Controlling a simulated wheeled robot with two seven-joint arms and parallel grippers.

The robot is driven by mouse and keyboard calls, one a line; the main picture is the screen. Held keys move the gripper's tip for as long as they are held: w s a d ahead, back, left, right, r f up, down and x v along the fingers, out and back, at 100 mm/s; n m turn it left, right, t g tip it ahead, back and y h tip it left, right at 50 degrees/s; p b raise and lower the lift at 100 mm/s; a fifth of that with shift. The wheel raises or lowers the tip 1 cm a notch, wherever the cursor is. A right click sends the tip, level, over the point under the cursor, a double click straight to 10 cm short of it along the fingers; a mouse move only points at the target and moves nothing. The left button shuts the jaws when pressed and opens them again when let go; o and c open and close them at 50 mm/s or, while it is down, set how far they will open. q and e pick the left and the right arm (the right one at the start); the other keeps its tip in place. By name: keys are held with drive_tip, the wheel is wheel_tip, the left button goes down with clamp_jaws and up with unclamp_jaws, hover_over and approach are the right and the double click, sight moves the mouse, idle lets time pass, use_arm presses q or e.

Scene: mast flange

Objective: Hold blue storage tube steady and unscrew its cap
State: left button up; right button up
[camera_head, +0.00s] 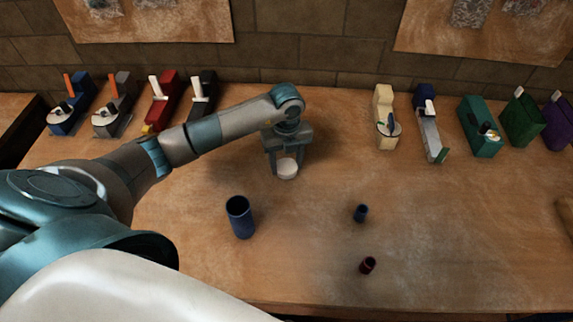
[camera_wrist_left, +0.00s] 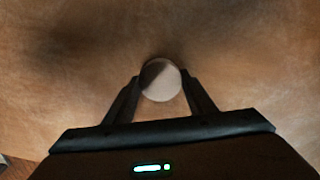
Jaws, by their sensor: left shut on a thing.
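The blue storage tube (camera_head: 242,222) stands upright on the table, left of the middle in the head view. Its dark top looks open, and no cap shows on it. My left gripper (camera_head: 285,165) points down behind and to the right of the tube, apart from it. It is shut on a white round piece, which looks like a cap (camera_head: 286,170). The left wrist view shows the white disc (camera_wrist_left: 160,82) between the two dark fingertips (camera_wrist_left: 160,88). I cannot tell how far it is above the table. My right gripper is not in view.
A small blue cylinder (camera_head: 361,213) and a small dark red cylinder (camera_head: 367,265) stand to the right of the tube. Several tool-like items line the back, including a red one (camera_head: 164,95) and a cream one (camera_head: 384,112). The wooden table (camera_head: 460,230) is clear at front right.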

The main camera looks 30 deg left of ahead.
sight(287, 166)
use_arm(q)
drive_tip(key=shift+f, duration=0.85)
drive_tip(key=shift+f, duration=0.2)
drive_tip(key=o, duration=1.2)
drive_tip(key=shift+r, duration=0.25)
drive_tip(key=shift+r, duration=0.5)
wheel_tip(287, 166, up, 9)
drive_tip(key=b, duration=0.3)
drive_tip(key=shift+r, duration=0.1)
drive_tip(key=shift+r+b, duration=0.35)
drive_tip(key=shift+r, duration=0.55)
